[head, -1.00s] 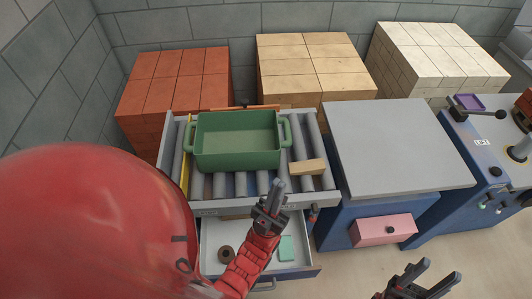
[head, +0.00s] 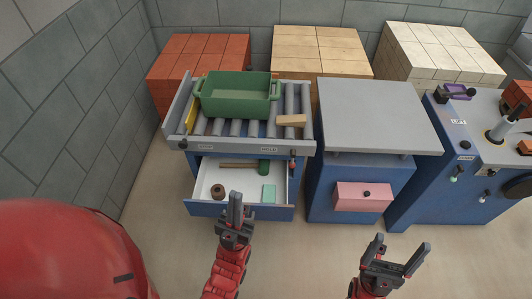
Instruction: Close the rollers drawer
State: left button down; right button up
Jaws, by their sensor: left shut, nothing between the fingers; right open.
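The rollers drawer (head: 207,172) is pulled out below the roller conveyor (head: 220,146). Its inside is white and its front (head: 268,213) is blue. Inside lie a brown ring (head: 218,191), a mallet with a green head (head: 263,167) and a light teal block (head: 269,192). My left gripper (head: 235,205) is shut and empty, in front of the drawer and hiding part of its front. My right gripper (head: 402,255) is open and empty, to the right over the floor, apart from the furniture.
A green bin (head: 236,95) and a tan block (head: 292,120) rest on the rollers. Right of them stands a grey-topped blue cabinet (head: 375,115) with a pink drawer (head: 363,196), then a blue machine (head: 450,180). Floor in front is clear.

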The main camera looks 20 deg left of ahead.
aim_at(248, 182)
jog(key=k+j+u, duration=0.5)
jog(key=i+j+u, duration=0.15)
jog(key=u, duration=0.4)
